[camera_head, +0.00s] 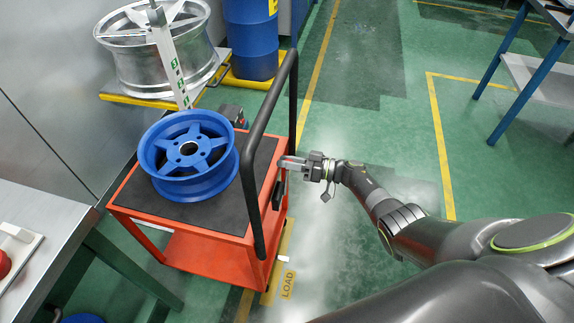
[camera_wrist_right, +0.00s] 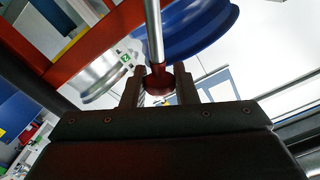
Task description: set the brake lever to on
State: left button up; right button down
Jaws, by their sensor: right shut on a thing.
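The brake lever shows in the right wrist view as a metal rod (camera_wrist_right: 154,32) with a dark red knob (camera_wrist_right: 158,82) at its end. My right gripper (camera_head: 287,163) is at the right side of the orange cart (camera_head: 180,228), by its black handle. In the right wrist view its two fingers stand on either side of the knob, and it is shut on the lever there. In the head view the lever is hidden or too small to make out, and I cannot tell its setting. My left gripper is not in view.
A blue wheel (camera_head: 168,184) lies on the cart's dark top. The tall black handle (camera_head: 250,170) rises close to my right gripper. A silver wheel (camera_head: 135,68) and a blue barrel (camera_head: 250,40) stand behind.

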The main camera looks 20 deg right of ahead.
jog(key=shift+w+d+f, duration=0.1)
jog(key=shift+w+d, duration=0.05)
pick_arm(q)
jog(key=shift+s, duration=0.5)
pick_arm(e)
jog(key=c, duration=1.2)
grip_release()
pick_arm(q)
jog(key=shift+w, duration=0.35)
